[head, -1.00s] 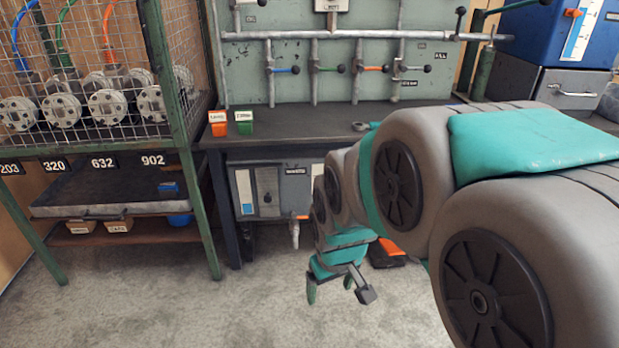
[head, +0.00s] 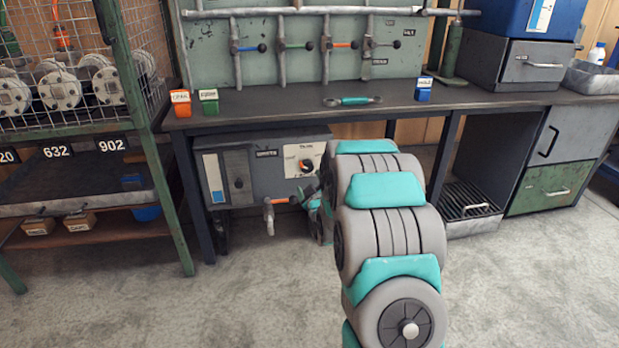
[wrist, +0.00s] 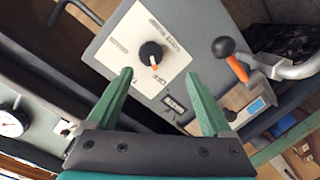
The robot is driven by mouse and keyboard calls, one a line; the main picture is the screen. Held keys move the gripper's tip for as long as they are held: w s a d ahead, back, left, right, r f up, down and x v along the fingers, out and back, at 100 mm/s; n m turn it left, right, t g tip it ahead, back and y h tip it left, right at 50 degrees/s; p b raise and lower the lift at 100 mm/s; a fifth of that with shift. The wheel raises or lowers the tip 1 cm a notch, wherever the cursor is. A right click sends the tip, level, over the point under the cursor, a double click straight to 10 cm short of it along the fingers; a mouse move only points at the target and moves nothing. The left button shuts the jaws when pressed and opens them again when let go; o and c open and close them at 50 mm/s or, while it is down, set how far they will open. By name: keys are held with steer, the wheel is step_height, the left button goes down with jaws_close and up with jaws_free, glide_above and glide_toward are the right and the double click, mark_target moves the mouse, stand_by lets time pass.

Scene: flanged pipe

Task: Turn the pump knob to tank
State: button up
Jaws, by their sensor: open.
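The pump knob (head: 306,166) is a black round knob on a white plate on the grey box (head: 235,160) under the bench. In the wrist view the knob (wrist: 150,53) shows an orange pointer aimed toward the bottom of the picture. The plate's lettering (wrist: 162,84) is too small to read surely. My gripper (wrist: 158,74) is open, its two green fingers pointing toward the plate. The knob appears ahead of the gap between the fingertips, nearer the left finger, and nothing is held. In the head view my arm hides most of the gripper.
A pipe valve with an orange-and-black handle (wrist: 232,60) sits right of the plate in the wrist view. The bench top (head: 290,100) overhangs the box. A wire-mesh rack (head: 150,140) stands left. Floor in front is clear.

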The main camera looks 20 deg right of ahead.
mark_target(309, 170)
steer(key=shift+t+h, duration=0.3)
steer(key=shift+t, duration=0.5)
steer(key=shift+d+f+b+x, duration=0.15)
steer(key=shift+d+b+x, duration=0.1)
steer(key=shift+x, duration=1.25)
steer(key=shift+d+f+b+x, duration=0.2)
steer(key=shift+d+x, duration=0.1)
steer(key=shift+x, duration=1.25)
steer(key=shift+d+f+b+x, duration=0.15)
steer(key=shift+d+b+x, duration=0.1)
steer(key=shift+x, duration=1.25)
steer(key=shift+s, duration=0.2)
steer(key=shift+c, duration=0.3)
jaws_close()
